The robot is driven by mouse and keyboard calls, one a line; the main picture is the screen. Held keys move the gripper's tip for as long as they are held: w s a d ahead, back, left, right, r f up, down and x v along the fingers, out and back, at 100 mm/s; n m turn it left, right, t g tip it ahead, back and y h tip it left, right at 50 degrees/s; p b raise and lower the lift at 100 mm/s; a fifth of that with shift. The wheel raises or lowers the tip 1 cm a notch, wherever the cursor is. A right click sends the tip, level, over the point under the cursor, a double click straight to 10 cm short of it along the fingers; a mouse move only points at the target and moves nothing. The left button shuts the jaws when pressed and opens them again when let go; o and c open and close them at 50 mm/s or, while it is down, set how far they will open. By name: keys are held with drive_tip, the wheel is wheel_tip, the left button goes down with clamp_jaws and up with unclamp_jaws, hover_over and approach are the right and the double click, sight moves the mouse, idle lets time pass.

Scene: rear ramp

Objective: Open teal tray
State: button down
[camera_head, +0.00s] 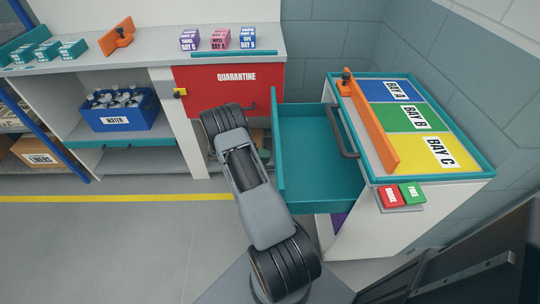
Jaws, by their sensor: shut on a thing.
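The teal tray (315,150) is a drawer that stands pulled out to the left from the white cabinet (375,220). Its inside shows and looks empty. Its front panel (278,145) is upright at the left end; the outer face of that panel and any handle on it are hidden from this side. My arm rises from the bottom of the view and bends just left of the tray front. My gripper's fingers are hidden behind my arm, so I cannot see their contact with the tray.
A red quarantine panel (225,88) is behind my arm. A blue water crate (120,110) is on the left shelf. Grey floor is clear at left.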

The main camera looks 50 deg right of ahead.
drive_tip(key=shift+v, duration=0.9)
drive_tip(key=shift+w+f, duration=0.1)
drive_tip(key=shift+f, duration=0.1)
drive_tip(key=c, duration=1.1)
unclamp_jaws()
drive_tip(key=v, duration=1.3)
drive_tip(key=shift+w+a, duration=0.25)
drive_tip(key=shift+a, duration=0.1)
